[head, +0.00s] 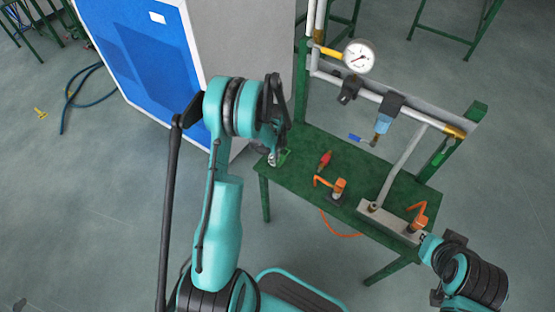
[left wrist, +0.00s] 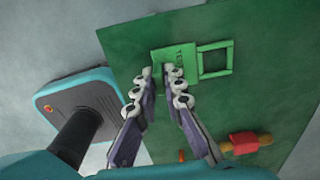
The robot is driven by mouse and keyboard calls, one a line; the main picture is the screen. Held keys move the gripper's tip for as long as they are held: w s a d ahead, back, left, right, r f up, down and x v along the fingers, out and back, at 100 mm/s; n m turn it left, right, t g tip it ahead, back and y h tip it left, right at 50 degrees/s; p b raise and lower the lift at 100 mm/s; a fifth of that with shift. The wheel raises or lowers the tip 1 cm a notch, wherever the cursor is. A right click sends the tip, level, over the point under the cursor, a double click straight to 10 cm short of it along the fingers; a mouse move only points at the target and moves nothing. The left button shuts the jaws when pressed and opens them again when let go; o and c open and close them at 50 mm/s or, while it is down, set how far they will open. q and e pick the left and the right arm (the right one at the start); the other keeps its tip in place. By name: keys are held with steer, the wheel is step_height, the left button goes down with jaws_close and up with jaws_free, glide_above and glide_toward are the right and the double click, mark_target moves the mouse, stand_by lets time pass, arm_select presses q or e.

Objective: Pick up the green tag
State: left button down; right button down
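The green tag (left wrist: 177,60) lies on the green table (left wrist: 125,52). It is a bright green plate with faint lettering, beside a square open green frame (left wrist: 214,60). In the head view the tag (head: 284,158) shows at the table's left corner, partly hidden by my left arm. My left gripper (left wrist: 157,76) points at the tag from above. Its two fingers are apart with nothing seen between them, and the right fingertip overlaps the tag's lower edge in the picture. Contact cannot be told.
The table (head: 345,178) carries a red fitting (head: 325,158), orange-handled valves (head: 338,187) and a pale manifold block (head: 390,222). A pipe frame with a pressure gauge (head: 359,57) rises behind them. A blue and grey cabinet (head: 150,60) stands close on the left.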

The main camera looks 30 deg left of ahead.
stand_by(0.3)
arm_select(q)
step_height(320, 180, up, 4)
steer(key=shift+r+p, duration=0.15)
steer(key=shift+p, duration=1.1)
steer(key=w+d+r+p, duration=0.3)
steer(key=d+r, duration=0.3)
steer(key=d, duration=0.5)
steer(key=shift+d+r+p, duration=0.15)
steer(key=shift+r+p, duration=0.2)
steer(key=shift+p, duration=0.15)
